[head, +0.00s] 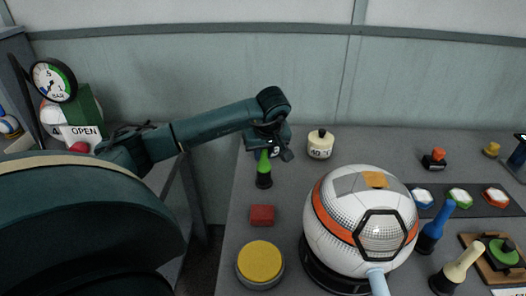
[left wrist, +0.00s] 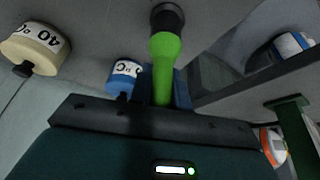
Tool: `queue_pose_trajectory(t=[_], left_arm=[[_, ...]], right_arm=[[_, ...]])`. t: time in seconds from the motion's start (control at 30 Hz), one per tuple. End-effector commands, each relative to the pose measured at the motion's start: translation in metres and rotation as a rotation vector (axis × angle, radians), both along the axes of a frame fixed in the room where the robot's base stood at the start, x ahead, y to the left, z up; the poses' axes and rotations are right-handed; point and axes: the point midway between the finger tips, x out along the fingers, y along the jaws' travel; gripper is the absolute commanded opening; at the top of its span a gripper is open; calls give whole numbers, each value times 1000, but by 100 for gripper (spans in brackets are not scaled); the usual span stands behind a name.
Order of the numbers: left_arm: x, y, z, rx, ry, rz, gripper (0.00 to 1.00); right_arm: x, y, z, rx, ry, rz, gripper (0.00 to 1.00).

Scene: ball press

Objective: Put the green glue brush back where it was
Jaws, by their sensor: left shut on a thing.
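The green glue brush (head: 264,162) is upright with its black end (head: 264,181) down, near the table's left side in the head view. My left gripper (head: 273,149) is shut on the upper part of its green handle. The left wrist view shows the green handle (left wrist: 164,52) running from between the jaws to the black end. I cannot tell whether the black end touches the table. A blue brush (head: 435,226) and a cream brush (head: 462,266) stand upright on black bases at the right. My right gripper is not in view.
A white and orange ball (head: 349,238) sits on a dark round base right of the brush. A red block (head: 262,215) and yellow-topped round button (head: 260,262) lie in front. A cream 40 °C pot (head: 320,144) stands behind. Table around the brush's lower end is clear.

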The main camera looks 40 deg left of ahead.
Motion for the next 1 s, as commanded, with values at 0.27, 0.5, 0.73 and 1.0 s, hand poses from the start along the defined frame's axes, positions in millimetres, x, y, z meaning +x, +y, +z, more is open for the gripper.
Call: queue_pose_trajectory(t=[0.27,0.5,0.73,1.0], left_arm=[[0,0,-2,0,0,0,24],[0,0,-2,0,0,0,40],[0,0,1,0,0,0,40],[-7,-13,39,0,-7,-2,40]], right_arm=[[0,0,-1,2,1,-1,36],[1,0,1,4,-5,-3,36],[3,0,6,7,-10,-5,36],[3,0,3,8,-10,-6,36]])
